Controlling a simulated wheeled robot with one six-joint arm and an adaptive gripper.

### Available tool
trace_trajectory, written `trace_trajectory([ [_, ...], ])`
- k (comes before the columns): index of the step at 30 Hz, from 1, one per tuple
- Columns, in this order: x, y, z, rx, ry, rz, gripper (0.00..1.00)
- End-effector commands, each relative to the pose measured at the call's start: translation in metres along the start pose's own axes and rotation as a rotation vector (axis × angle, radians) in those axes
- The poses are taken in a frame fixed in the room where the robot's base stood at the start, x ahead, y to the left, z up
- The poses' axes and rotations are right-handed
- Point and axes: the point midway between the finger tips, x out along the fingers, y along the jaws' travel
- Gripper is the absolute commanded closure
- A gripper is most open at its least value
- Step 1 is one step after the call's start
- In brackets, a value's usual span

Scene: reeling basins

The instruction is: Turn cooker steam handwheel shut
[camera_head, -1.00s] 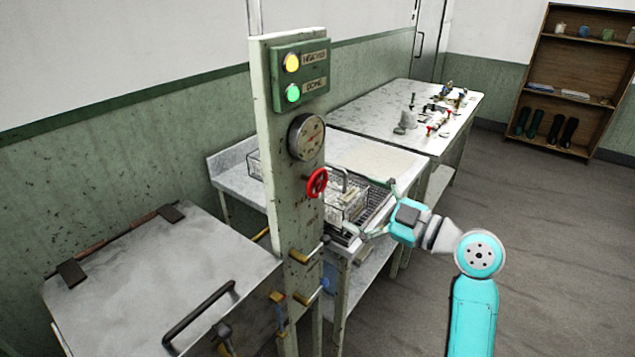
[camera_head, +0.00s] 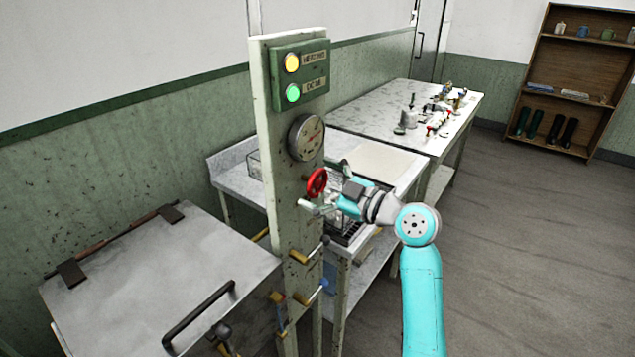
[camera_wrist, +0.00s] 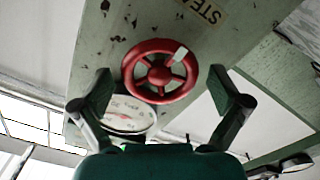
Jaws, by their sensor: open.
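The red steam handwheel (camera_head: 317,182) is mounted on the front of the pale green column panel, below the round gauge. It has several spokes and a small white mark on its rim in the wrist view (camera_wrist: 160,71). My gripper (camera_head: 326,187) is open at the wheel. In the wrist view its two fingers (camera_wrist: 167,92) stand apart, one on each side of the wheel, with visible gaps. I cannot tell whether the fingertips reach the wheel's depth. Part of the panel behind my gripper is hidden in the head view.
The gauge (camera_head: 306,138) sits just above the wheel. Yellow and green lamps (camera_head: 292,78) are at the panel's top. Brass-tipped levers (camera_head: 311,292) stick out below. A lidded metal cooker (camera_head: 160,285) stands at left. A worktable (camera_head: 385,160) with a wire basket is behind. Floor at right is clear.

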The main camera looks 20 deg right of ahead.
Motion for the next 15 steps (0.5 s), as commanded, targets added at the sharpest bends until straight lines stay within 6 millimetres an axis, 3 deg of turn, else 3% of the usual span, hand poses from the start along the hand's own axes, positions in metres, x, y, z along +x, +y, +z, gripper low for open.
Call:
trace_trajectory([
  [7, 0.0004, 0.0, 0.0001, 0.0, 0.0, 0.0, 0.04],
  [14, 0.0003, 0.0, 0.0001, 0.0, 0.0, 0.0, 0.61],
  [15, 0.0003, 0.0, 0.0002, 0.0, 0.0, 0.0, 0.62],
])
